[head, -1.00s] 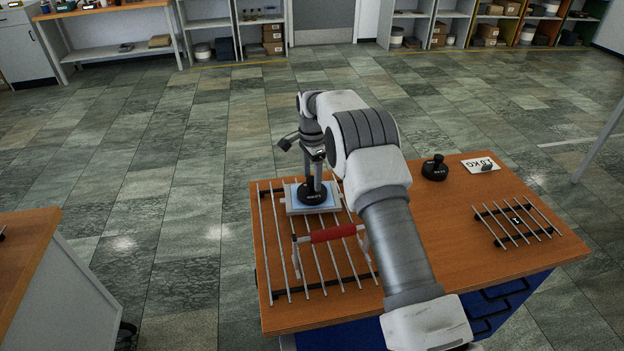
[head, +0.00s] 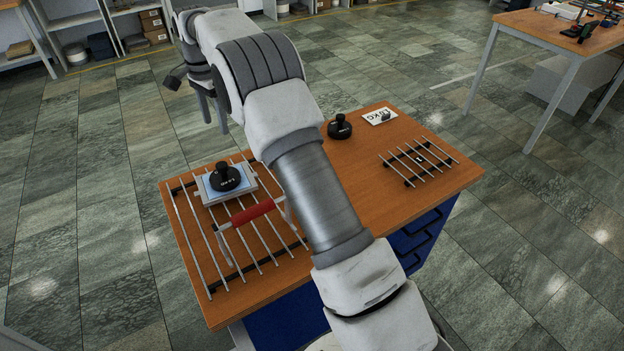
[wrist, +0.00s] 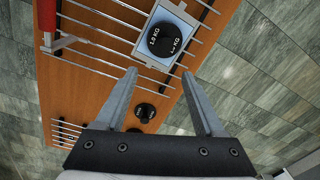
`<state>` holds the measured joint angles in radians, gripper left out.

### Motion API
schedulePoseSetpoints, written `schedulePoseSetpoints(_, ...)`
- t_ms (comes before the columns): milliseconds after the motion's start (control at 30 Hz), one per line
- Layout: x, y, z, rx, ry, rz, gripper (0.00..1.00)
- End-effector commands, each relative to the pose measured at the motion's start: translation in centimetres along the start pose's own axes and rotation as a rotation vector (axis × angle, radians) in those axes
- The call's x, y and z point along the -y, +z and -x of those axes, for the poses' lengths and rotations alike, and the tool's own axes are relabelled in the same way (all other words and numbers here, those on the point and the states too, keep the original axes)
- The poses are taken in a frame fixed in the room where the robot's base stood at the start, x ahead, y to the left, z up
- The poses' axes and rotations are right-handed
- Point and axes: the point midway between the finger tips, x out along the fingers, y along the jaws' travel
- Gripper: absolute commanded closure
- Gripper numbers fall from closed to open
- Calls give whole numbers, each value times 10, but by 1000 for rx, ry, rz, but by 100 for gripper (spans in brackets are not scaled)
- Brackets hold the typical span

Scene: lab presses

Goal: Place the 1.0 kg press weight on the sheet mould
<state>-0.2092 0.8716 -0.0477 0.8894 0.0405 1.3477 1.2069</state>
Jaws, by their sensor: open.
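The black press weight (head: 225,177), with a knob on top, rests on the sheet mould (head: 207,199), a pale blue and white square on a rack. In the wrist view the weight (wrist: 166,40) shows "1.0 KG" lettering and sits within the mould's pale face (wrist: 180,12). It looks upright. My gripper (head: 207,118) is open and empty, raised above and beyond the mould in the head view. In the wrist view my open gripper's fingers (wrist: 160,75) are apart, with nothing between them, and the weight lies beyond their tips.
The barred rack (head: 208,272) with a red-handled frame (head: 252,211) covers the table's left part. A second black weight (head: 340,128) stands by a printed card (head: 379,117). A smaller rack (head: 425,172) lies at right. Bare wood (head: 385,220) lies in front of it.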

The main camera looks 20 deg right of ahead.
Motion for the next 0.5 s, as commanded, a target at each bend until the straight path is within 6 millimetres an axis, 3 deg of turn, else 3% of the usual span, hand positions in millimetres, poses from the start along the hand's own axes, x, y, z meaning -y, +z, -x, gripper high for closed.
schedulePoseSetpoints(33,-9,-2,21,-6,-19,27,29)
schedulePoseSetpoints(200,-49,-4,76,-30,-71,150,29)
schedulePoseSetpoints(500,-137,8,147,-95,-151,374,29)
